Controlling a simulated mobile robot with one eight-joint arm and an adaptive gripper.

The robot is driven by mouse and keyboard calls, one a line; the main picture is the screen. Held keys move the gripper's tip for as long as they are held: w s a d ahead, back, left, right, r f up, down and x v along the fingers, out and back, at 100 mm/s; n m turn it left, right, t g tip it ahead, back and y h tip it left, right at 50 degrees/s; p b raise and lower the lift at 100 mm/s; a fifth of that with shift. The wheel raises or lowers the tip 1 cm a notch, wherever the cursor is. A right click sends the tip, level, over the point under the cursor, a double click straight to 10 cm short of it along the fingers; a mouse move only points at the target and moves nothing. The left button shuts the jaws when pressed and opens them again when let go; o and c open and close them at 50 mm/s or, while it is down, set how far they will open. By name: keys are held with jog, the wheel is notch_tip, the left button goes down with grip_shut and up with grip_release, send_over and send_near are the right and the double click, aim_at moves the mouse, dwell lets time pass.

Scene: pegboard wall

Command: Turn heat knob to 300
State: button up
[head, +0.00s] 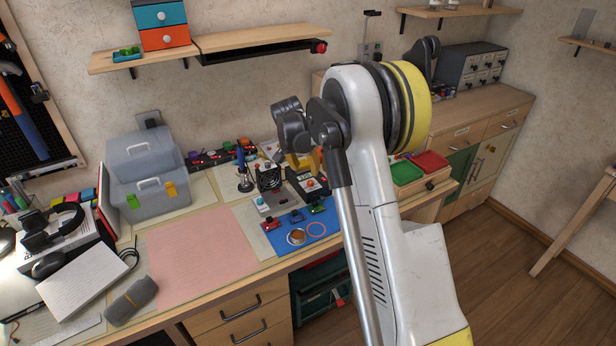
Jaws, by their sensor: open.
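A small dark box (304,178) with a pale display and an orange-red knob (310,183) stands at the back right of the desk, left of my arm. It looks like the heat control, but the numbers and the knob's setting are too small to read. My gripper (304,162), with yellow fingers, is open and appears in front of and above the box, hiding part of it. Nothing shows between the fingers. I cannot tell the exact gap between the fingers and the knob; they look apart.
A soldering iron in its stand (244,170) and a black fan unit (269,178) stand left of the box. A blue mat (318,232) with small parts lies in front. Red (431,161) and green (406,173) trays sit to the right. A pink mat (195,255) is clear.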

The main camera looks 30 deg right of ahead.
jog(key=shift+v, duration=1.45)
jog(key=s+a+r+n+t+y, duration=0.1)
jog(key=s+a+r+n, duration=0.2)
jog(key=s+a+r, duration=0.35)
jog(key=s+a+r+n+t+y, duration=0.15)
jog(key=s+a+r, duration=0.25)
jog(key=s+r, duration=0.5)
jog(key=s+a+f+n+t, duration=0.1)
jog(key=s+a+f+n, duration=0.1)
jog(key=s, duration=0.8)
jog(key=s+a+f+n+t+y, duration=0.1)
jog(key=s+a+f+n, duration=0.2)
jog(key=s, duration=0.7)
jog(key=shift+a+n, duration=0.55)
jog(key=shift+a, duration=0.4)
